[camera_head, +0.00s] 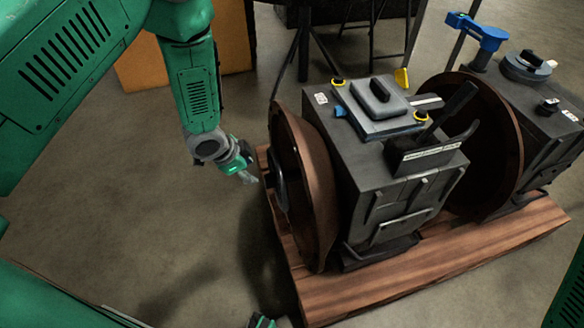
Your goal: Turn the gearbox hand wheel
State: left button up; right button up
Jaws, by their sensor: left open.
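The gearbox (395,180) is a dark grey block on a wooden base. A large brown round flange (312,190) stands upright at its left end. A dark round part (278,180), seen edge-on at the left face of this flange, looks like the hand wheel; much of it is hidden by the angle. My left gripper (250,178) is open and empty, just left of this dark part. A small gap seems to show between them; I cannot tell if they touch.
A second dark unit (540,110) with a blue lever (478,32) stands on the right of the wooden base (430,268). Black levers (450,112) rise from the gearbox top. An orange-brown box (150,62) and dark stand legs are behind. Floor at left is clear.

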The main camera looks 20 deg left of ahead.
aim_at(269, 181)
pick_arm(q)
jog(key=b+x, duration=0.1)
jog(key=x, duration=0.3)
jog(key=b+x, duration=0.2)
jog(key=x, duration=0.3)
jog(key=w+b+x, duration=0.1)
jog(key=b+x, duration=0.1)
jog(key=x, duration=0.3)
jog(key=shift+w+r, duration=0.1)
jog(key=shift+r, duration=0.2)
jog(key=shift+a+f+b, duration=0.1)
jog(key=shift+f+b, duration=0.1)
jog(key=shift+b, duration=0.1)
jog(key=shift+w+a+f, duration=0.1)
jog(key=shift+a, duration=0.25)
jog(key=shift+d, duration=0.1)
grip_shut()
jog(key=shift+d, duration=0.2)
